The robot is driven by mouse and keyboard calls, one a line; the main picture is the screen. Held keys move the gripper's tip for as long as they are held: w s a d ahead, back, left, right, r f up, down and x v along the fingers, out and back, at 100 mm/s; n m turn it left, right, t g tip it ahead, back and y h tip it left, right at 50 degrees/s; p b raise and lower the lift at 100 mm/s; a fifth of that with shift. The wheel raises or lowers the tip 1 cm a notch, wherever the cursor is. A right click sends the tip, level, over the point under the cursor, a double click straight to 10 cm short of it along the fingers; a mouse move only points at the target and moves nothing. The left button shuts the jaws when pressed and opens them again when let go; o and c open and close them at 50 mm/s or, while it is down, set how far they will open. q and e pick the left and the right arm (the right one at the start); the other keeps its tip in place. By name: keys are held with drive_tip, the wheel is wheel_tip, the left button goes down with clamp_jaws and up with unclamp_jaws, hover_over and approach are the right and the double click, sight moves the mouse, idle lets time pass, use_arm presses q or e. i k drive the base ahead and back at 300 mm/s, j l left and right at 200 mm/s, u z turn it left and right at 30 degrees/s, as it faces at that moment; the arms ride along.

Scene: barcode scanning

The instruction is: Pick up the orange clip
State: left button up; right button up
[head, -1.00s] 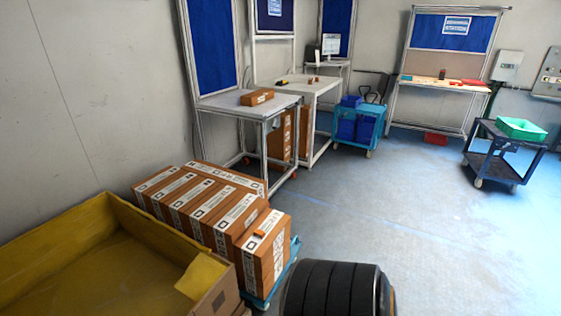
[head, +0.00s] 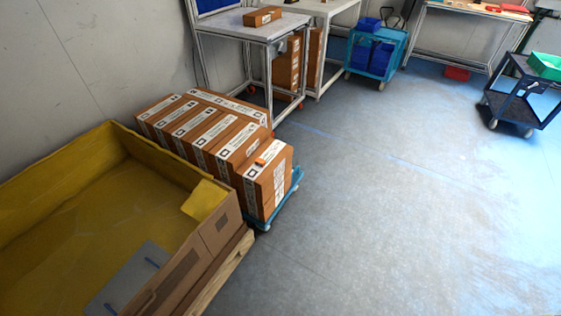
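A small orange clip (head: 261,162) lies on top of the nearest carton (head: 267,184) at the right front end of a row of brown cartons. The cartons carry white labels and stand on a blue wheeled dolly (head: 287,201). Neither of my grippers shows in the head view.
A large yellow-lined box (head: 60,238) on a wooden pallet (head: 222,272) fills the lower left, close to the cartons. Behind stand a white table (head: 243,27) with a carton and a blue cart (head: 376,52). A dark cart (head: 518,92) is at right. The middle floor is clear.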

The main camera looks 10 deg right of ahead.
sight(259, 160)
drive_tip(key=i+l+u, duration=0.3)
drive_tip(key=i, duration=0.15)
drive_tip(key=i+l+u, duration=0.3)
drive_tip(key=i, duration=0.1)
